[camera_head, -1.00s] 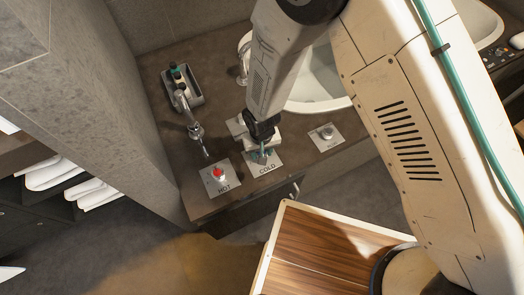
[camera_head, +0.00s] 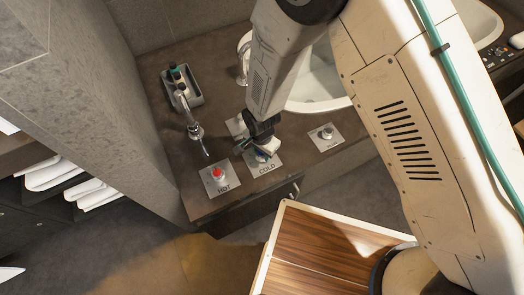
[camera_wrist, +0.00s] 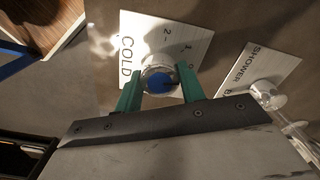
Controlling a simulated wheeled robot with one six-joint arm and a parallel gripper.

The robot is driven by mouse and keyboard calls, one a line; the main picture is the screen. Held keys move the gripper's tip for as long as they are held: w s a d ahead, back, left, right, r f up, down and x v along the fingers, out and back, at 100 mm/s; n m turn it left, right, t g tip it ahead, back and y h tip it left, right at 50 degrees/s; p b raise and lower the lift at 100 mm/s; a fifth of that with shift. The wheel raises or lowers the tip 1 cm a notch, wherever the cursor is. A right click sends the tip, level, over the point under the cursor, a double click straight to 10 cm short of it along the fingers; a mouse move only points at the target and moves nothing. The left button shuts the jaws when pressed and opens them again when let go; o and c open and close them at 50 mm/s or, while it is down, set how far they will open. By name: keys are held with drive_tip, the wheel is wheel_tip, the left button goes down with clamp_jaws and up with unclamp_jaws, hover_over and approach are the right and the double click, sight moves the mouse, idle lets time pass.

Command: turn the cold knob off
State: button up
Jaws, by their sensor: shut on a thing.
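The cold knob (camera_wrist: 158,79) has a blue cap and a clear or metallic rim, and sits on a pale plate (camera_wrist: 140,34) marked COLD with a dial scale. My gripper (camera_wrist: 159,88) has its two green fingers on either side of the knob, shut on it. In the head view my gripper (camera_head: 262,149) is over the COLD plate (camera_head: 266,168) and hides most of the knob. The exact pointer setting of the knob cannot be read.
The red HOT knob (camera_head: 217,173) is on its own plate just left. Another knob plate (camera_head: 326,136) lies to the right. A SHOWER plate (camera_wrist: 262,66) with a lever is beside the cold plate.

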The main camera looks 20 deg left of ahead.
drive_tip(key=shift+m, duration=1.2)
drive_tip(key=o, duration=1)
drive_tip(key=shift+r, duration=0.1)
wheel_tip(320, 180, up, 8)
drive_tip(key=shift+f, duration=0.2)
